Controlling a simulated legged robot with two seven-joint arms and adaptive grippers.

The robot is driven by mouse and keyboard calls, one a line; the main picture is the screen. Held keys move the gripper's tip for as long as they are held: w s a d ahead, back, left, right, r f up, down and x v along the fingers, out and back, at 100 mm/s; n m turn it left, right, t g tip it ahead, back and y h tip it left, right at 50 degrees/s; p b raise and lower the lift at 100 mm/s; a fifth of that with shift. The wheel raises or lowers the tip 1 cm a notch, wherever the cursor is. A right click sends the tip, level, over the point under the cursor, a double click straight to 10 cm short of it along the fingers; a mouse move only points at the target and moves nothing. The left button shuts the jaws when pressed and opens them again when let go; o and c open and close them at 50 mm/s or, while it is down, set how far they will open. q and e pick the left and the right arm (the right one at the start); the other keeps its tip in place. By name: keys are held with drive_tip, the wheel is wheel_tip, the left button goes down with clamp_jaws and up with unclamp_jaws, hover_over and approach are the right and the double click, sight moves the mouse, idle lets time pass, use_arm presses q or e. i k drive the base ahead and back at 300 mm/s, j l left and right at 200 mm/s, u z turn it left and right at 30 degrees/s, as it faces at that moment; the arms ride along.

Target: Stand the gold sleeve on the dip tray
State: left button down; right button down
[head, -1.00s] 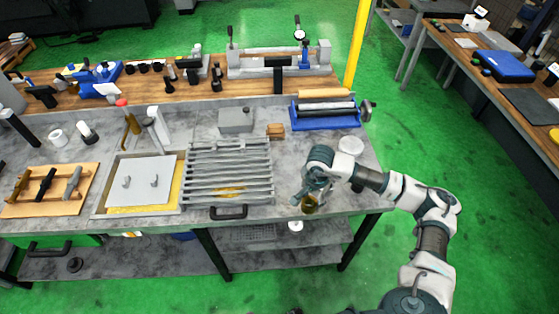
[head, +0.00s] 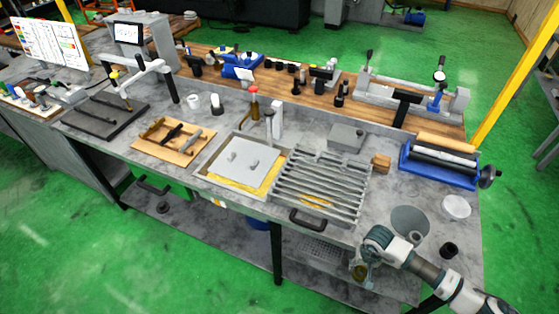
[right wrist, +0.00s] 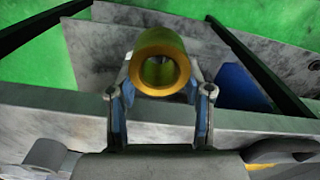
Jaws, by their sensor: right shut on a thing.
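My right gripper (head: 362,266) is shut on the gold sleeve (head: 359,274), at the table's front edge, right of the slatted rack. In the right wrist view the gold sleeve (right wrist: 160,42) sits between the fingers of my right gripper (right wrist: 160,88), its open end facing the camera. What looks like the dip tray (head: 207,171) is a shallow tray with yellow contents and a grey plate carrying two small knobs. It lies left of the slatted rack, well to the left of my gripper. My left gripper is out of view.
The slatted rack (head: 318,182) with a black handle (head: 307,219) lies between the tray and my right gripper. A red-topped bottle (head: 254,105) and a white upright block (head: 277,120) stand behind the tray. A wooden fixture board (head: 173,142) lies left of it.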

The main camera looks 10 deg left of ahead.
sight(241, 162)
drive_tip(key=i+j, duration=0.1)
drive_tip(key=j, duration=1.4)
drive_tip(key=i+j, duration=0.15)
drive_tip(key=j, duration=0.65)
